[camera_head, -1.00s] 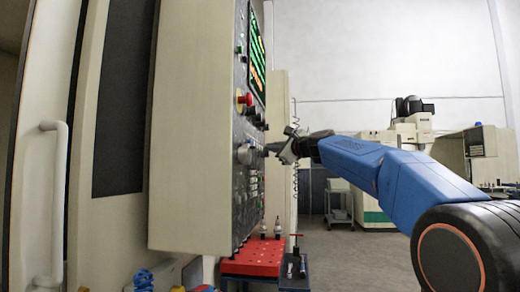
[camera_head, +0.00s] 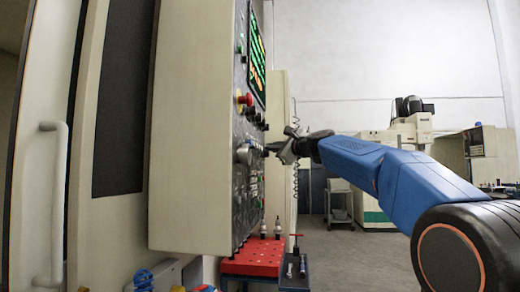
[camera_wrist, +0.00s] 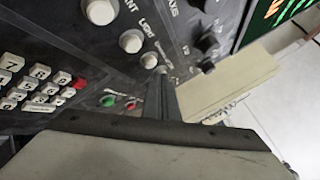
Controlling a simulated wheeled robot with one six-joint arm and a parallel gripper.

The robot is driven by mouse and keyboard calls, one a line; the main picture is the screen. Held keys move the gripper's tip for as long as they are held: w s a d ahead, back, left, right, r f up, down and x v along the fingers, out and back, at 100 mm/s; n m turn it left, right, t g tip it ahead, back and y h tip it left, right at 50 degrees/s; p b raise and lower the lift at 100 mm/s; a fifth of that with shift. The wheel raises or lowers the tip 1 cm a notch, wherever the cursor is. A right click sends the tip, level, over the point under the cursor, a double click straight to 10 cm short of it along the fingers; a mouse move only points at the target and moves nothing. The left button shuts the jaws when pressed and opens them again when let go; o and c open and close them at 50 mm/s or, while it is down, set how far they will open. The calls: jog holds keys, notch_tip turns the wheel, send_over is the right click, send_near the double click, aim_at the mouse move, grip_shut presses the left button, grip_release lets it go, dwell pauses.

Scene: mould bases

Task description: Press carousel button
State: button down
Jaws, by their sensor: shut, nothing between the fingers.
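The machine's control panel (camera_head: 247,135) stands on the left in the head view, seen nearly edge-on. My gripper (camera_head: 268,148) is at the panel face, its fingers pointing left toward the buttons. In the wrist view, my gripper's fingertips (camera_wrist: 163,78) are shut and empty, close to a small round pale button (camera_wrist: 149,60). Larger white round buttons (camera_wrist: 131,41) lie up and left of it. I cannot read which label is the carousel button's, and I cannot tell whether the fingertips touch a button.
A red emergency stop (camera_head: 244,99) juts from the panel above my gripper. The wrist view shows a number keypad (camera_wrist: 38,84) at left, a green button (camera_wrist: 108,101) and dark knobs (camera_wrist: 207,44). A red rack (camera_head: 252,262) stands below. Open floor lies to the right.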

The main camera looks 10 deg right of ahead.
jog(key=shift+a, duration=0.2)
jog(key=shift+w+a, duration=0.1)
jog(key=shift+a, duration=0.15)
jog(key=shift+w+a, duration=0.1)
jog(key=shift+a, duration=0.25)
dwell(0.9)
jog(key=shift+d, duration=0.1)
jog(key=shift+s+d, duration=0.2)
jog(key=shift+d, duration=0.55)
jog(key=d, duration=0.1)
jog(key=s+d, duration=0.1)
jog(key=d, duration=0.2)
jog(key=shift+s+d, duration=0.3)
dwell(0.3)
dwell(2.4)
